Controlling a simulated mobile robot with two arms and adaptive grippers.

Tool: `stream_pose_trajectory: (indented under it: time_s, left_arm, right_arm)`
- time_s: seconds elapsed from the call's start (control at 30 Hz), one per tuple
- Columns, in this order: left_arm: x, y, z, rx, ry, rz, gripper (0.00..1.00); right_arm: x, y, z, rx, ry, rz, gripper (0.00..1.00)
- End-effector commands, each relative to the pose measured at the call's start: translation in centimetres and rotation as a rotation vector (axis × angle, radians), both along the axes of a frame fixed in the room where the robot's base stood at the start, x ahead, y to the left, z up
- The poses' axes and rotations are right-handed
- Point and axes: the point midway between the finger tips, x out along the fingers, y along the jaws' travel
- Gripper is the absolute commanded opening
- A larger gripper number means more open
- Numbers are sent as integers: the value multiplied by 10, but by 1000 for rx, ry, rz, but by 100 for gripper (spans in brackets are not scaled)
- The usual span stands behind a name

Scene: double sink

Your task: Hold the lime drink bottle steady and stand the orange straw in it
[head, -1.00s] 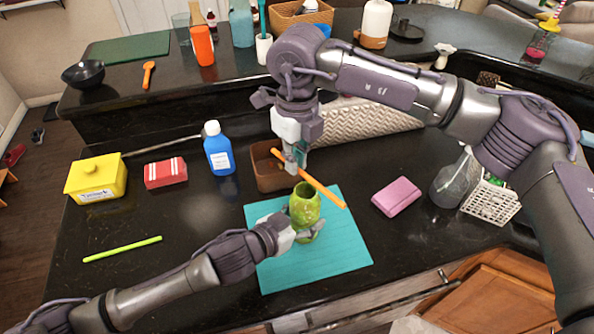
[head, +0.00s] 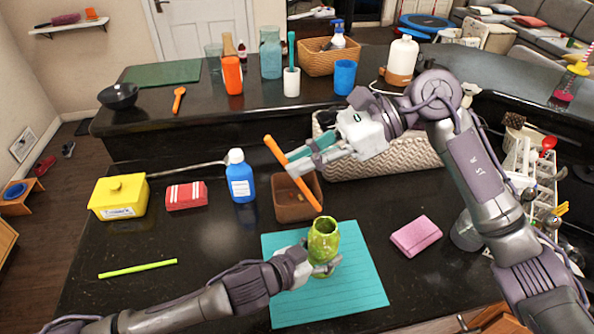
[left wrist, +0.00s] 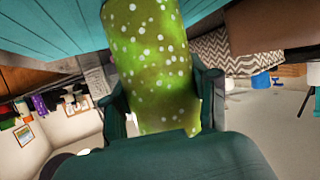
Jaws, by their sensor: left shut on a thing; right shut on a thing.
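The lime drink bottle (head: 323,238) is green with pale dots and stands upright on a teal mat (head: 345,302). My left gripper (head: 318,266) is shut around its lower part; the bottle also fills the middle of the left wrist view (left wrist: 150,65). My right gripper (head: 297,166) is shut on the orange straw (head: 306,192) near its middle, above and behind the bottle. The straw is tilted, its upper end to the left and its lower end to the right. The lower end shows just above the bottle's mouth in the head view; the gap in depth is hard to judge.
A brown box (head: 290,210) stands behind the bottle, and a blue bottle (head: 240,178) to its left. A pink sponge (head: 416,236) lies right of the mat. A green straw (head: 138,269), a red-striped box (head: 186,195) and a yellow tub (head: 118,198) are at left.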

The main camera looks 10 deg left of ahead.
Motion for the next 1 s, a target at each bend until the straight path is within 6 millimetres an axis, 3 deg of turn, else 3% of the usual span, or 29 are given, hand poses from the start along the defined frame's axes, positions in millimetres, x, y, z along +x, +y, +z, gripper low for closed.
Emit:
stream_pose_trajectory:
  time_s: [0.13, 0.33, 0.57, 1.0]
  left_arm:
    - [0, 0, 0, 1, -1, 1, 22]
    - [0, 0, 0, 2, 0, 1, 22]
    - [0, 0, 0, 2, 0, 1, 22]
    - [0, 0, 0, 1, 0, 1, 22]
  right_arm:
    - [15, -33, 14, 281, 105, 68, 0]
    - [25, -64, 22, 418, 134, 27, 0]
    - [26, -67, 14, 432, 136, 19, 0]
    - [26, -67, -21, 429, 137, 19, 0]
